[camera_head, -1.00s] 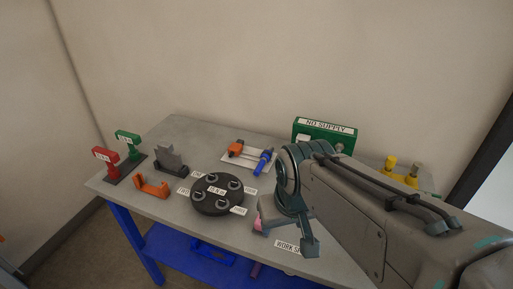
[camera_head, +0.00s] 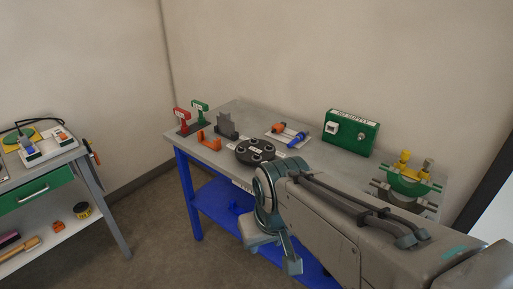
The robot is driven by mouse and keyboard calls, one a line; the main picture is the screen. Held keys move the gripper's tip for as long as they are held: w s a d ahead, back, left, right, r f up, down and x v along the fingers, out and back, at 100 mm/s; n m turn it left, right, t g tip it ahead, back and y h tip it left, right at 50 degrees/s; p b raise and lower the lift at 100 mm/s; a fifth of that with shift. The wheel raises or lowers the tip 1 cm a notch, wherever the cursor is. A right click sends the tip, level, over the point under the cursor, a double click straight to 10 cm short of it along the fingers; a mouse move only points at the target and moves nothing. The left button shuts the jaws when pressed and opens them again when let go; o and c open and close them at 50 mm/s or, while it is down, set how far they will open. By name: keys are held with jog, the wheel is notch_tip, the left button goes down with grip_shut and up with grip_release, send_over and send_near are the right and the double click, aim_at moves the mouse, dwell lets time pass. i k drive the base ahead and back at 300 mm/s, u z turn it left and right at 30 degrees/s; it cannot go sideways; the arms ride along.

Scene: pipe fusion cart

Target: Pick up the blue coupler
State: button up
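Two blue pieces show, and I cannot tell for sure which is the coupler. One is a small blue piece (camera_head: 57,144) on a white tray (camera_head: 36,157) on the left cart's top. The other is a blue cylinder-like piece (camera_head: 297,140) beside an orange one on a white plate on the grey table. My gripper (camera_head: 276,257) is in front of the grey table's front edge, well right of the left cart. Its fingers look spread, with nothing visible between them, and it touches neither blue piece.
The grey table (camera_head: 232,112) also holds a black round holder (camera_head: 255,152), red and green stands, a green box (camera_head: 350,132) and a green clamp (camera_head: 409,182). The left cart has a green drawer (camera_head: 35,191) and a lower shelf. Open floor (camera_head: 150,235) lies between cart and table.

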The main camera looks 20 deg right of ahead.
aim_at(302, 135)
jog(key=z, duration=1.7)
jog(key=k, duration=0.1)
jog(key=u, duration=2.45)
jog(key=i, duration=1.25)
jog(key=z, duration=1.3)
jog(key=i, duration=0.85)
jog(key=z, duration=0.85)
